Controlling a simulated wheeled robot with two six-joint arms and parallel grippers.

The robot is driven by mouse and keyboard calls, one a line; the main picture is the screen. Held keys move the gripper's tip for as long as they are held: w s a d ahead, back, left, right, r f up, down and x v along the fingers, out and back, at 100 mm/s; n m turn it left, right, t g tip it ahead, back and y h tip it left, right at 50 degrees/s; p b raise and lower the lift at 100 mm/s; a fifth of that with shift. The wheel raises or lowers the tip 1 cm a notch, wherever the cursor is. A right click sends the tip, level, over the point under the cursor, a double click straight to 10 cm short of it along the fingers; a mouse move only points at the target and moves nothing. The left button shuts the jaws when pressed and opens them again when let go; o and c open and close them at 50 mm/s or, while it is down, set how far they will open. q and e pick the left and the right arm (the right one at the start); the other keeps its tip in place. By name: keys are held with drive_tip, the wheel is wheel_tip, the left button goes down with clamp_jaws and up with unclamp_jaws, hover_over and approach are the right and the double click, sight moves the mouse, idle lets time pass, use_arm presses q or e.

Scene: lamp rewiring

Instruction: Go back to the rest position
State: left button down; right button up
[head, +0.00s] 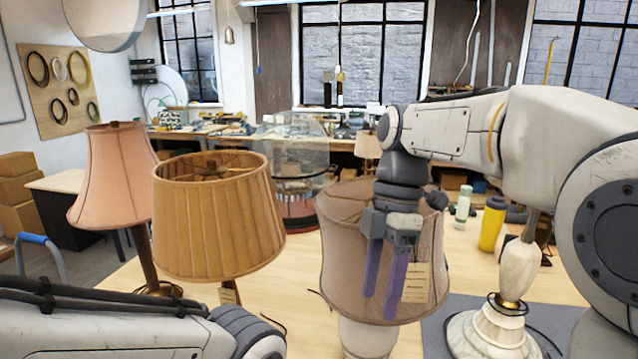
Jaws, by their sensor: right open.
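My right gripper (381,305) has two purple fingers that point down, spread apart and empty. It hangs in front of a taupe lampshade (340,255), and I cannot tell whether it touches the shade. A paper tag (417,282) hangs beside the fingers. The shade sits over a pale lamp base (366,342), partly cut off at the bottom. My right arm reaches in from the right edge. My left arm crosses the lower left corner, and its gripper is out of the picture.
A tan pleated lamp (215,215) and a pink-shaded lamp (112,175) stand on the left. A marble lamp base (490,332) stands on a dark mat (436,335) at right. A yellow bottle (491,224) and a pale green bottle (463,207) are behind. Bare tabletop (295,290) shows between the lamps.

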drive_tip(key=s+a+f+m+t+b, duration=0.1)
drive_tip(key=s+f+m+b, duration=0.4)
drive_tip(key=f, duration=0.9)
drive_tip(key=s+a+f+m+t+b, duration=0.1)
drive_tip(key=s+a+f+m+b, duration=0.2)
drive_tip(key=f, duration=1.1)
drive_tip(key=s+m+b, duration=0.3)
drive_tip(key=s+m, duration=0.3)
drive_tip(key=s, duration=0.2)
drive_tip(key=shift+s+t, duration=0.3)
drive_tip(key=shift+s, duration=0.05)
